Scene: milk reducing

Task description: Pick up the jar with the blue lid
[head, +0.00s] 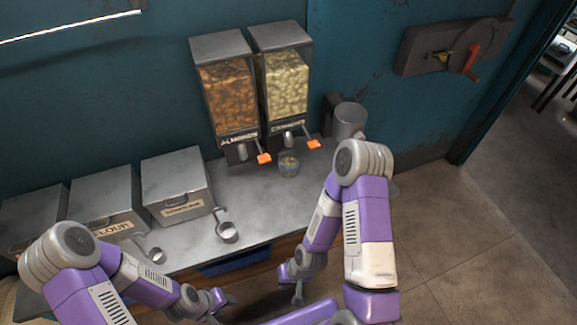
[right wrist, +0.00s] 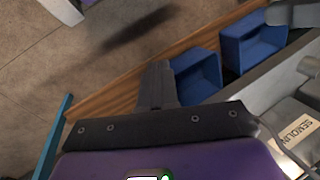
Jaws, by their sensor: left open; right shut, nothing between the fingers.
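My left gripper (head: 222,303) is open and low in front of the counter, well away from the jar. My right gripper (head: 297,294) is shut and empty, also in front of the counter and below its edge. Its closed fingers show in the right wrist view (right wrist: 158,86), pointing past the wooden counter side. The jar is not in the right wrist view.
Almond (head: 228,95) and cashew (head: 286,85) dispensers with orange levers stand behind the jar. A metal pitcher (head: 349,119) is to its right. Metal bins (head: 176,185) and scoops (head: 228,233) line the left. Blue drawers (right wrist: 198,73) sit under the counter (head: 262,205).

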